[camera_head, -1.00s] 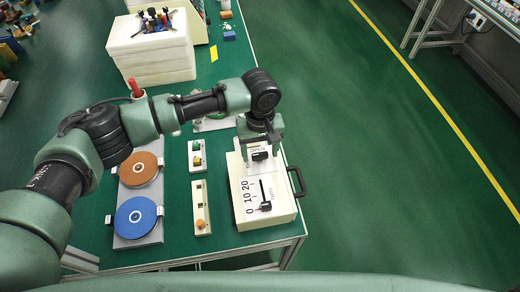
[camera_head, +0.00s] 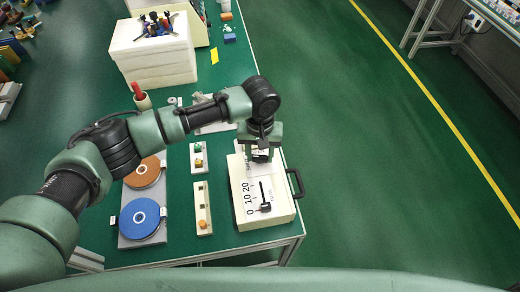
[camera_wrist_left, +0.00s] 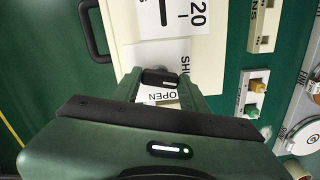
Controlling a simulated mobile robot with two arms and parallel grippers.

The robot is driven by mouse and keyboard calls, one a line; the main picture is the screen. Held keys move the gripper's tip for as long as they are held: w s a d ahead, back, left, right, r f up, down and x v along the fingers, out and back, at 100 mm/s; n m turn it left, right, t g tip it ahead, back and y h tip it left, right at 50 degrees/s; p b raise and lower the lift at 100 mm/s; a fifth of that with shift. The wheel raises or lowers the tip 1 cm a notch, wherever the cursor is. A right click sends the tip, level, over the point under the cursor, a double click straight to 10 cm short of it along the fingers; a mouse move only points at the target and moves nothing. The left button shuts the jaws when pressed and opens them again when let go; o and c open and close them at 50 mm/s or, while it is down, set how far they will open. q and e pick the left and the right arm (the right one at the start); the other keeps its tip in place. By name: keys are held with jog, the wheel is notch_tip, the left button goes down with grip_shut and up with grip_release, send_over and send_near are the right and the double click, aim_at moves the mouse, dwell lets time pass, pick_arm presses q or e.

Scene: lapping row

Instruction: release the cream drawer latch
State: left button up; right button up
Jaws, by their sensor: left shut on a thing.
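The cream drawer unit (camera_head: 280,217) stands at the bench's right edge, with a dark handle (camera_head: 296,183) on its right side. In the left wrist view its cream top (camera_wrist_left: 205,50) carries a white plate with the words OPEN (camera_wrist_left: 158,97) and SHU, the rest hidden. The latch's small black knob (camera_wrist_left: 160,78) sits on this plate between the fingertips. My left gripper (camera_head: 262,157) is over the far end of the unit and shut on the knob; it also shows in the left wrist view (camera_wrist_left: 162,82). My right gripper is not in view.
A black slider (camera_head: 265,205) stands by a 0-10-20 scale on the unit's near end. Left of it are a cream button strip (camera_head: 202,212), a small switch block (camera_head: 198,157), and blue (camera_head: 139,218) and brown discs. A white box stack (camera_head: 155,65) stands behind.

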pick_arm(q)
jog(key=m+p, duration=0.2)
jog(key=m, duration=0.1)
jog(key=shift+r+m, duration=0.15)
jog(key=shift+m, duration=0.25)
jog(key=m+p, duration=0.1)
jog(key=m, duration=0.2)
jog(key=shift+m+p, duration=0.3)
jog(key=shift+p, duration=0.1)
jog(key=m+p, duration=0.1)
jog(key=m, duration=0.2)
jog(key=shift+m, duration=0.3)
jog(key=shift+m+p, duration=0.3)
jog(key=shift+m, duration=1.6)
jog(key=o, duration=1.4)
